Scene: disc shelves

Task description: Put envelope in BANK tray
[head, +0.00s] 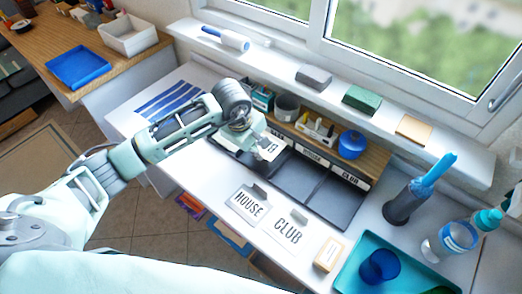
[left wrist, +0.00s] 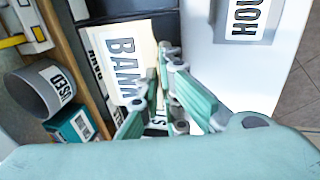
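The cream envelope (left wrist: 118,48) marked BANK shows in the left wrist view at the upper middle. My left gripper (left wrist: 162,75) has its fingertips close together at the envelope's edge and appears shut on its small grey tab. In the head view the left gripper (head: 262,138) hangs over the leftmost tray, with the envelope (head: 270,150) just below it. The dark BANK tray (head: 234,146) lies at the left end of the tray row, partly hidden by gripper and envelope. Whether the envelope touches the tray cannot be told. My right gripper is not in view.
Envelopes marked HOUSE (head: 247,204) and CLUB (head: 287,234) lie on the white desk in front. The other dark trays (head: 333,199) are empty. A wooden shelf (head: 375,163) with a blue pot (head: 352,144) runs behind. A teal tray (head: 435,278) and bottle (head: 450,238) stand at right.

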